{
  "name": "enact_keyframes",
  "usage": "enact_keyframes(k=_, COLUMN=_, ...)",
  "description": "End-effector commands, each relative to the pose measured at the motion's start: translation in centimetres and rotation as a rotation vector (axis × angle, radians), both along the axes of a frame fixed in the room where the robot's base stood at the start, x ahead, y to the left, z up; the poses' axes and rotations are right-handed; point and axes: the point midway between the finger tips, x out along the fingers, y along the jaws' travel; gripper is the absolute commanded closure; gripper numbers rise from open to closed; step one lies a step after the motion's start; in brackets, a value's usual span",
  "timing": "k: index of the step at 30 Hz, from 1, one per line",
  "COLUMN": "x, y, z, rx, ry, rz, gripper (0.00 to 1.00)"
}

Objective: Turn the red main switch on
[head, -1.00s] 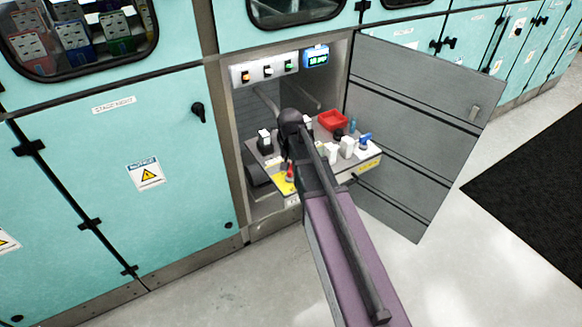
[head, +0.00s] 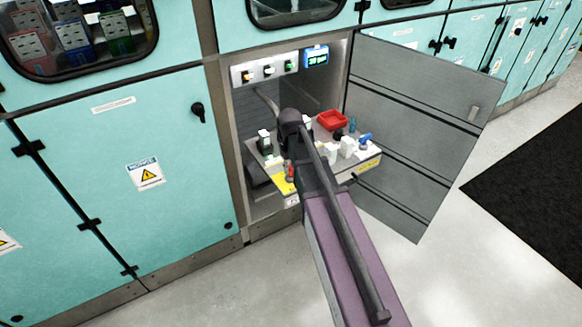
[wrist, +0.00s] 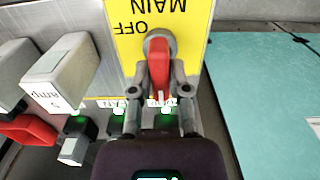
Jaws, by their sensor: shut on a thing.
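The red main switch (wrist: 158,52) is a red handle on a round grey base, set on a yellow plate (wrist: 118,48) marked MAIN and OFF, upside down in the wrist view. Its handle lies along the picture's vertical, with a white mark at the near end. My gripper (wrist: 160,75) has one finger on each side of the handle and is shut on it. An ON mark cannot be made out. In the head view the red switch (head: 290,173) shows small beside my arm, which hides most of the gripper.
Green lights (wrist: 170,110) glow below the switch. White modules (wrist: 65,72) and a red tray (head: 332,120) stand on the pulled-out shelf. A lit display (head: 316,57) is above. The grey door (head: 425,130) stands open at right.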

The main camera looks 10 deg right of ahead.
Motion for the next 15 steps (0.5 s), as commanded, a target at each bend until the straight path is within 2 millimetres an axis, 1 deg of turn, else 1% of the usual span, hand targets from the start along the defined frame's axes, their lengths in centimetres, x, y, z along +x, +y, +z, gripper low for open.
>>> enact_keyframes(k=11, x=-0.07, y=-0.02, z=-0.03, rx=-0.002, ry=0.002, rz=0.009, gripper=1.0)
enact_keyframes(k=12, x=-0.07, y=-0.02, z=-0.03, rx=-0.002, ry=0.002, rz=0.009, gripper=0.71)
enact_keyframes(k=14, x=-0.07, y=-0.02, z=-0.03, rx=-0.002, ry=0.002, rz=0.008, gripper=0.53)
enact_keyframes(k=15, x=-0.06, y=-0.01, z=-0.03, rx=-0.002, ry=0.002, rz=0.008, gripper=0.43)
